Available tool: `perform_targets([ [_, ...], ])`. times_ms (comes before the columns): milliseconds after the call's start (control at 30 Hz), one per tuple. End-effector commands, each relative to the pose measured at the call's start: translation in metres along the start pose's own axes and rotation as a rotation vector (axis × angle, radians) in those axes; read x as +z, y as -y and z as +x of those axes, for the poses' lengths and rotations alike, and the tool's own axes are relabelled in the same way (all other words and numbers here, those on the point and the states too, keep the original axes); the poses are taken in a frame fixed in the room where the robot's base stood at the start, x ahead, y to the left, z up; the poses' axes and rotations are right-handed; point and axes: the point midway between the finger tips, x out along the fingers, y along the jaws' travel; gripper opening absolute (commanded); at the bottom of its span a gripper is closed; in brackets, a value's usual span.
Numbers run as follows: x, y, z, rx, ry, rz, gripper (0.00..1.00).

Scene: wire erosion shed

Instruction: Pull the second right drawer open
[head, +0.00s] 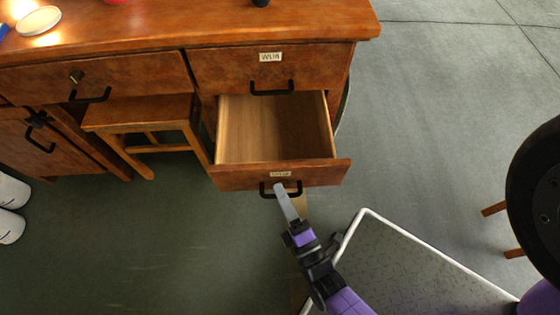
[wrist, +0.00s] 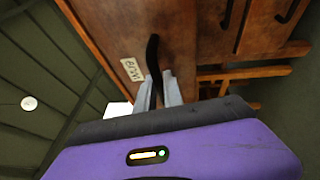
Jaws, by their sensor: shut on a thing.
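The second right drawer (head: 322,173) of the brown wooden desk stands well open, and its pale inside looks empty. A small label sits above its black bar handle (head: 265,190). My gripper (head: 279,187) is at the middle of this handle, its fingers pointing up to it from below in the head view. In the wrist view the dark handle (wrist: 154,55) runs down between the two grey fingers (wrist: 159,92), which are closed on it. The far part of the handle stays clear of the fingers.
The top right drawer (head: 225,70) is shut above the open one. A wooden stool (head: 137,114) stands left of the open drawer. A plate with a white rim (head: 420,262) lies low at right. Grey floor (head: 430,130) is free right of the desk.

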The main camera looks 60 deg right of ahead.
Motion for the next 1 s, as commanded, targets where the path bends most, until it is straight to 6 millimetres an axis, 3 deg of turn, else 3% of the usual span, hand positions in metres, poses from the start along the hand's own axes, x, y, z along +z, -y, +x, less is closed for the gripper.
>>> perform_targets([
  [200,-0.008,-0.003,-0.022,-0.004,0.001,0.0,0.0],
  [633,-0.01,-0.004,-0.025,-0.002,0.001,-0.001,0.0],
  [667,-0.01,-0.004,-0.025,-0.002,0.001,-0.001,0.18],
  [700,-0.01,-0.004,-0.025,-0.002,0.001,-0.001,0.21],
  [1000,-0.01,-0.004,-0.026,-0.001,0.0,-0.001,0.21],
])
